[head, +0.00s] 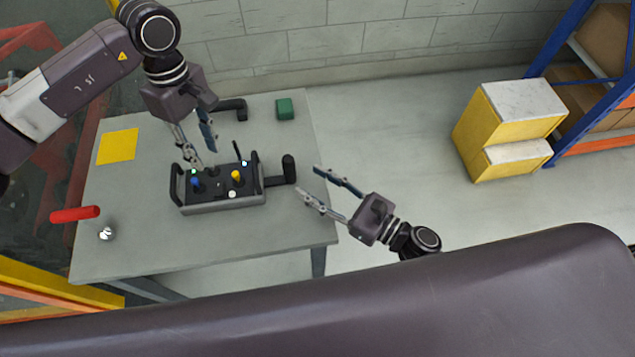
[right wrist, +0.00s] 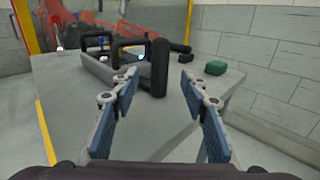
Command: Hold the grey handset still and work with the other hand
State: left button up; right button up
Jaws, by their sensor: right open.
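The grey handset (head: 225,205) sits on the table, with black side bars and blue and yellow sticks on top. A black upright grip (head: 289,168) stands out from its right side on a short arm. My left gripper (head: 205,158) is above the handset's back left edge, fingers apart and pointing down; I cannot tell whether it touches. My right gripper (head: 308,180) is open and empty, just right of the black grip. In the right wrist view the handset (right wrist: 95,72) shows, and its grip (right wrist: 160,68) stands beyond and between the open fingertips.
The table (head: 270,235) also carries a yellow sheet (head: 118,147), a red cylinder (head: 75,214), a small shiny knob (head: 106,234), a green block (head: 285,109) and a black bracket (head: 234,107). Yellow boxes (head: 490,130) stand far right. The table's front is clear.

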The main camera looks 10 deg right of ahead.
aim_at(294, 172)
jog(key=x, duration=0.7)
jog(key=shift+w+a+f, duration=0.1)
jog(key=shift+w+a, duration=0.1)
jog(key=shift+c, duration=0.3)
grip_shut()
pick_arm(q)
jog(key=shift+c, duration=0.4)
